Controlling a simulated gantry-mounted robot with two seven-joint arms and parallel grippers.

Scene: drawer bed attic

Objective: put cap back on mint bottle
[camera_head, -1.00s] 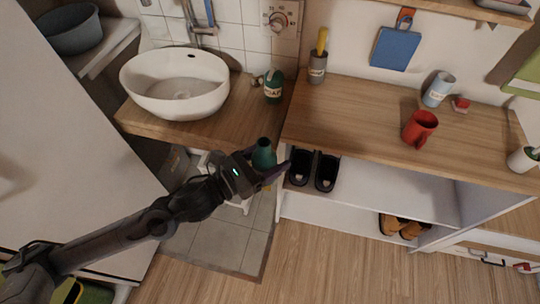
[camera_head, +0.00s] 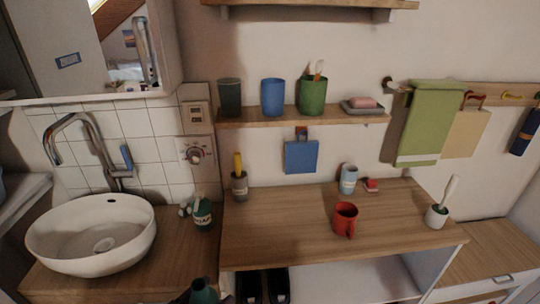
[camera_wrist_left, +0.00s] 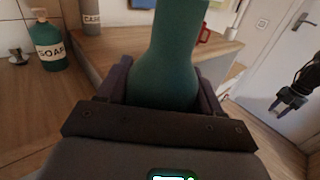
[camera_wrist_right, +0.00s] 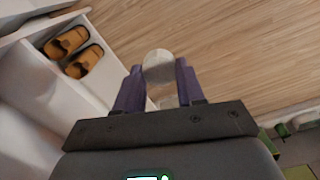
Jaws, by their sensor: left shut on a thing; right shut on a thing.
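A teal bottle (camera_head: 204,292) with a narrower neck shows at the bottom edge of the head view. It fills the middle of the left wrist view (camera_wrist_left: 167,60), where its top is cut off. My left gripper (camera_wrist_left: 163,95) is shut around its body. My right gripper (camera_wrist_right: 158,88) is shut on a small pale, rounded piece (camera_wrist_right: 158,67), which looks like a cap. It is held over the floor, away from the bottle. My right gripper also shows at the right of the left wrist view (camera_wrist_left: 287,103). I cannot see the bottle's label.
A green soap bottle (camera_head: 203,215) stands beside the white basin (camera_head: 92,235). A shelf (camera_head: 300,118) with cups is above. Orange slippers (camera_wrist_right: 76,51) lie in the lower shelf.

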